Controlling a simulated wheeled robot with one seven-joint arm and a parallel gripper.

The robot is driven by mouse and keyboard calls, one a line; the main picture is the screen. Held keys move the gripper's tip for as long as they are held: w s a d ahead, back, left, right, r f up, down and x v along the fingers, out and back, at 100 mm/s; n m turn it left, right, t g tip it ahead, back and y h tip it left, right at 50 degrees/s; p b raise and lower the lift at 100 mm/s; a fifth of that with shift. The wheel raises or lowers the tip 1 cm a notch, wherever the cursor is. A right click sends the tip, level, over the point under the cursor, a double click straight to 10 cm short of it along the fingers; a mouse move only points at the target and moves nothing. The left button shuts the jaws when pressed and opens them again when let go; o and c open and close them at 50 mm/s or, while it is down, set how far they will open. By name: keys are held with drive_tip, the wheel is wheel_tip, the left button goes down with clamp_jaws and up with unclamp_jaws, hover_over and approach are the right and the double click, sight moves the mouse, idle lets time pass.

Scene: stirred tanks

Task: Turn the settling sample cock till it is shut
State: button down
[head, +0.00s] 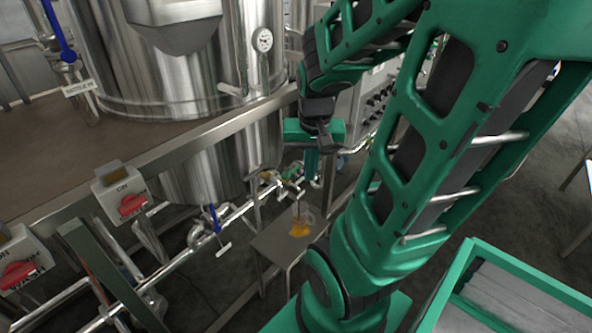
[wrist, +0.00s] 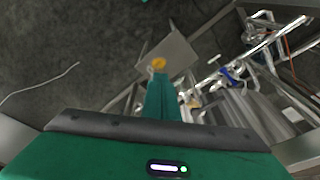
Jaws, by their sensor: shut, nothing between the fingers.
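My gripper (head: 311,176) points down with its fingers together and empty. It is above and just right of a small pipe fitting with a yellowish-green part (head: 289,173), which may be the settling sample cock; its handle is too small to make out. Below the fitting, a clear jug with orange liquid (head: 301,228) stands on a small metal shelf (head: 268,242). In the wrist view, my gripper (wrist: 160,80) reaches toward the jug (wrist: 158,64) and the shelf (wrist: 180,50). My fingers partly hide what lies beneath them there.
Steel tanks (head: 165,70) stand behind a platform edge at left. A pipe with a blue-handled valve (head: 215,218) runs low. Red switches (head: 132,205) are on the left, and a green-rimmed crate (head: 455,270) is at lower right.

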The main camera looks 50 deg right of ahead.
drive_tip(key=w+d+f+m+t+h, duration=0.1)
drive_tip(key=w+d+f+m+t, duration=0.1)
drive_tip(key=w+d+f+m, duration=0.35)
drive_tip(key=m+t+h, duration=0.2)
drive_tip(key=m, duration=0.1)
approach(296, 168)
wheel_tip(296, 168, down, 5)
drive_tip(key=s+d, duration=0.2)
drive_tip(key=w, duration=0.3)
drive_tip(key=shift+w+f+n, duration=0.3)
drive_tip(key=shift+f+n, duration=0.05)
drive_tip(key=shift+f, duration=0.05)
drive_tip(key=shift+w+d, duration=0.1)
drive_tip(key=shift+w, duration=0.5)
